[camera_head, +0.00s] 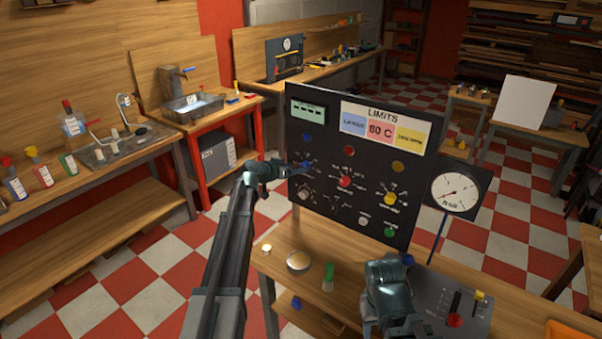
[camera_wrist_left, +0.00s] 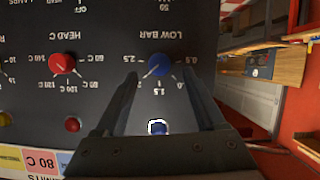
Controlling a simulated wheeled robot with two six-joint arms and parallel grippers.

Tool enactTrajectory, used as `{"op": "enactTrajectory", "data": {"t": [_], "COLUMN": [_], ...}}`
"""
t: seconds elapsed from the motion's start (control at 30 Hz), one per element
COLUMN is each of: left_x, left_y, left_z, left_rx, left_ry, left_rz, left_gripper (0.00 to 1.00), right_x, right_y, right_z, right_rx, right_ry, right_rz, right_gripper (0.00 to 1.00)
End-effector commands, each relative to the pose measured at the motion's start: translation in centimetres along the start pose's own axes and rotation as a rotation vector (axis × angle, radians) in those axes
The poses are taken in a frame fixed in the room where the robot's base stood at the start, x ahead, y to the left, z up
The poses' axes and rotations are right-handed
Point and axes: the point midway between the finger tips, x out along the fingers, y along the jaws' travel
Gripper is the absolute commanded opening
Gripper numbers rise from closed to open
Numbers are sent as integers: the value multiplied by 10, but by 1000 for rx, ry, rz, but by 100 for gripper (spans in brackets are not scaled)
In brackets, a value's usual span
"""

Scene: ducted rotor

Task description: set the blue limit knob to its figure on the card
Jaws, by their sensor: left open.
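The blue limit knob (camera_wrist_left: 160,65) sits on a black upright panel (camera_head: 335,125). It is labelled LOW BAR, with figures such as 0.5, 1.5 and 2.5 around it, upside down in the left wrist view. Its exact pointer setting is hard to tell. My left gripper (camera_wrist_left: 161,78) is open, its fingertips showing on either side of the knob; I cannot tell if they touch it. In the head view my left gripper (camera_head: 290,169) is at the panel's left part. The card's blue field (camera_head: 353,120) has lettering too small to read. My right gripper (camera_head: 388,282) is over the bench, its jaws unclear.
A red knob (camera_head: 345,182) and a yellow knob (camera_head: 390,198) are on the same panel. A blue lamp (camera_wrist_left: 158,127) is near the blue knob. A round gauge (camera_head: 455,192) stands right of the panel. A slider box (camera_head: 450,305) lies on the bench (camera_head: 335,240).

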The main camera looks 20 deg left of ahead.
Motion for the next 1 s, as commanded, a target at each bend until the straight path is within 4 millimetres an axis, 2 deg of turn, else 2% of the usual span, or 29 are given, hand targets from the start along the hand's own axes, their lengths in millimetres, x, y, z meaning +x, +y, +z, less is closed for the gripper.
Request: {"op": "enactTrajectory", "data": {"t": [0.03,0.23,0.4,0.7,1.0], "left_x": [13,34,41,41,41], "left_y": [-1,-1,0,1,0], "left_z": [2,1,0,0,0], "left_rx": [1,0,0,0,0], "left_ry": [-1,0,0,0,0], "left_rz": [2,0,0,0,0], "left_gripper": [72,72,72,70,16], "right_x": [6,14,16,15,15], "right_y": [-1,-1,-2,-1,-1], "right_z": [0,-1,-1,-1,-1], "right_rx": [0,1,1,1,1], "right_ry": [0,0,0,0,0], "right_rz": [0,0,0,0,0], "right_gripper": [50,50,50,50,50]}}
